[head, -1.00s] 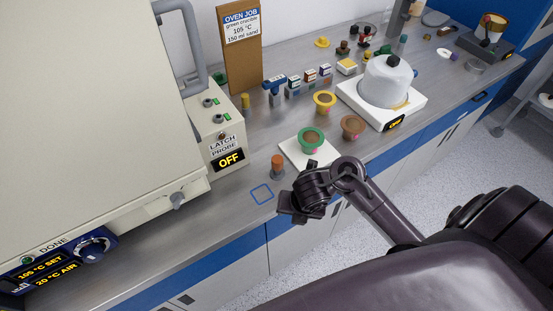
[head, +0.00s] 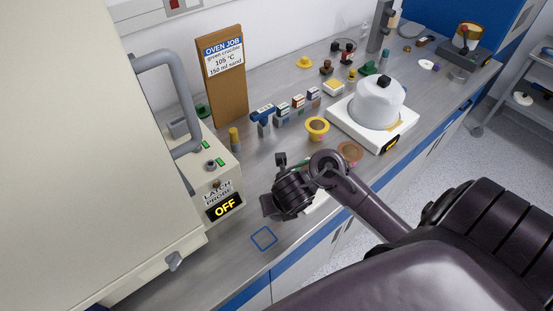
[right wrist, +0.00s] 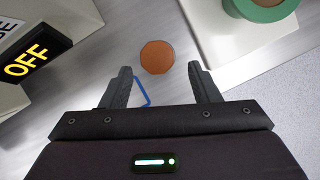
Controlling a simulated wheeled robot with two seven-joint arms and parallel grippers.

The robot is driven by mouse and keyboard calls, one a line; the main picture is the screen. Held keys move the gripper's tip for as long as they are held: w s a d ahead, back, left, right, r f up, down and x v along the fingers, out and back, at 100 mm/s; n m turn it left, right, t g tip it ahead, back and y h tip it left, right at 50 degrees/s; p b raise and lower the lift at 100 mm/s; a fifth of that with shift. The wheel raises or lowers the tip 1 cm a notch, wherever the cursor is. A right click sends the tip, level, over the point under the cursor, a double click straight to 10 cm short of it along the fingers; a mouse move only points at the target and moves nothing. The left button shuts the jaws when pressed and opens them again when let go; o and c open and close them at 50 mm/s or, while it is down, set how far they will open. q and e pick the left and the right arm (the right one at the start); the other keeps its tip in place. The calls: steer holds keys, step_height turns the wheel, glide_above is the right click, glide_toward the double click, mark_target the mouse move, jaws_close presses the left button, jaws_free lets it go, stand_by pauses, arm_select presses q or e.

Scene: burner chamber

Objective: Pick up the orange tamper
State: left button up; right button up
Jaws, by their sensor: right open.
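The orange tamper (right wrist: 157,57) shows from above as a round orange top on the grey bench in the right wrist view. My right gripper (right wrist: 159,70) is open over it, and the tamper top appears between and slightly beyond the two fingertips. I cannot tell the height gap, and no contact shows. In the head view my right gripper (head: 275,185) hides the tamper. My left gripper is not in view.
A blue square outline (head: 264,239) is on the bench near the gripper. A white pad (right wrist: 225,35) with a green crucible (right wrist: 262,8) stands close on the right. The latch probe box (head: 208,185) is on the left. A yellow crucible (head: 317,128) stands behind.

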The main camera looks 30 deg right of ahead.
steer(key=b+x, duration=0.2)
steer(key=x, duration=0.2)
steer(key=shift+w+f+b, duration=0.1)
steer(key=shift+w+b, duration=0.1)
steer(key=shift+b, duration=0.15)
steer(key=shift+w+d+f, duration=0.1)
steer(key=shift+w+f, duration=0.15)
steer(key=shift+f, duration=0.05)
steer(key=c, duration=1.1)
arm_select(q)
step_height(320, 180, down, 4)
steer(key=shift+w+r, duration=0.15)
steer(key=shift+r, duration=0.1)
arm_select(e)
steer(key=shift+r, duration=0.1)
